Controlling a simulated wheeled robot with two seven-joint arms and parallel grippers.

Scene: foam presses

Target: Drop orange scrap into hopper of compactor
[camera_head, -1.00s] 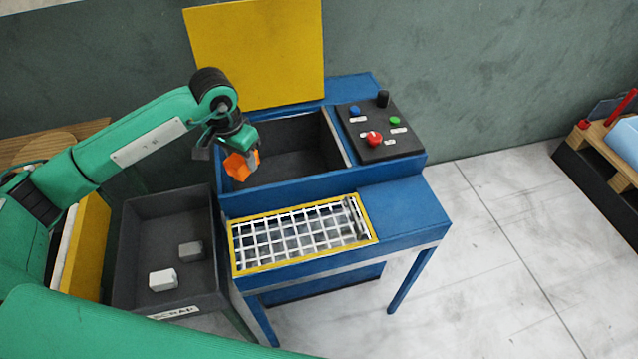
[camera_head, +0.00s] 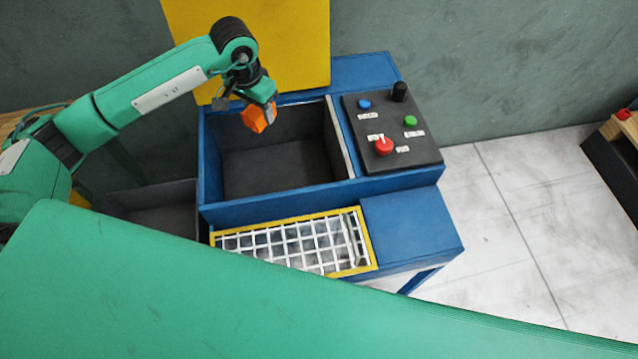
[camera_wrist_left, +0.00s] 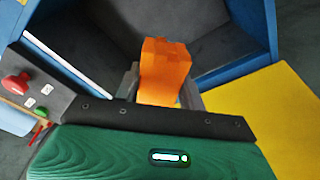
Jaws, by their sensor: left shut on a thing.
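The orange scrap (camera_head: 258,117) is a small blocky piece held by my left gripper (camera_head: 259,108). In the head view it shows over the far part of the open hopper (camera_head: 275,165), a dark grey bin in the blue compactor (camera_head: 290,206). In the left wrist view the orange scrap (camera_wrist_left: 164,72) sits between the two fingers, with the dark hopper floor (camera_wrist_left: 200,30) beyond it. My left gripper is shut on the scrap. My right gripper does not show.
A yellow lid (camera_head: 250,50) stands open behind the hopper. A control panel (camera_head: 392,135) with a red knob and blue and green buttons is right of it. A yellow-framed grate (camera_head: 300,243) lies in front. The scrap bin (camera_head: 150,205) at the left is partly hidden by my green arm.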

